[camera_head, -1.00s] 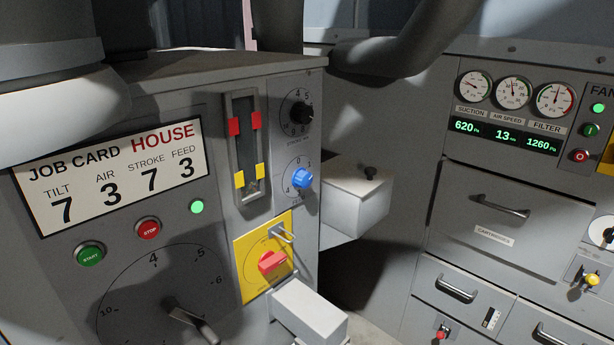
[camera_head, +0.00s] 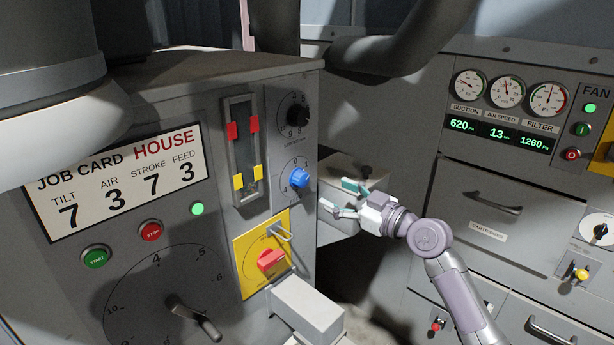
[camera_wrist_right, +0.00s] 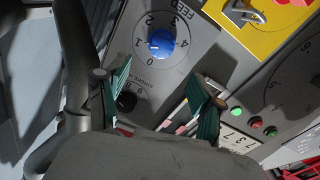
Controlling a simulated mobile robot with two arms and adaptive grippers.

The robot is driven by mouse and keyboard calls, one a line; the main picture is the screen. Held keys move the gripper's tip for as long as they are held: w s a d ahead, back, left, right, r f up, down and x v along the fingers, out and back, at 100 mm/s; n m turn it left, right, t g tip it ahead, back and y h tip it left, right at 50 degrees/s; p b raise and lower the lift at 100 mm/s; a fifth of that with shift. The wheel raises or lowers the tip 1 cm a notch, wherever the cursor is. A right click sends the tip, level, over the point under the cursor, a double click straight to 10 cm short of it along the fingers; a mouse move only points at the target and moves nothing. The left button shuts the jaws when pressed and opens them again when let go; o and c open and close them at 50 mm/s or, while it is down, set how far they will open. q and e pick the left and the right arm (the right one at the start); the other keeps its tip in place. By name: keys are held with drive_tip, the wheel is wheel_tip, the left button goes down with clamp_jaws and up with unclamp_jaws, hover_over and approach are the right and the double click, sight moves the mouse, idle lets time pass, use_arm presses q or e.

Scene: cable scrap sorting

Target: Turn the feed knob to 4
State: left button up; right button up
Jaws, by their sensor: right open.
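The feed knob (camera_head: 299,179) is blue and sits on the narrow panel face of the grey machine, below a black knob. In the right wrist view, the feed knob (camera_wrist_right: 161,43) is ringed by a numbered dial marked FEED, and its white mark appears to point near 1. My right gripper (camera_head: 341,197) is open and empty, just right of the knob and apart from it, fingers towards the panel. In the right wrist view, the gripper's green-padded fingers (camera_wrist_right: 160,95) are spread below the knob. My left gripper is not in view.
A black knob (camera_head: 298,114), sliders (camera_head: 242,152) and a red switch on a yellow plate (camera_head: 262,255) surround the feed knob. A pale box (camera_head: 336,229) juts out behind my right gripper. The job card (camera_head: 122,178) reads feed 3. A cabinet with gauges (camera_head: 508,92) stands right.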

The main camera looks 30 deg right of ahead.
sight(304, 180)
drive_tip(key=p+x, duration=0.2)
drive_tip(key=x, duration=0.7)
drive_tip(key=shift+a+p, duration=0.1)
drive_tip(key=shift+p, duration=0.3)
drive_tip(key=shift+w+a, duration=0.1)
drive_tip(key=shift+w, duration=0.2)
drive_tip(key=shift+c, duration=0.3)
drive_tip(key=c, duration=1.1)
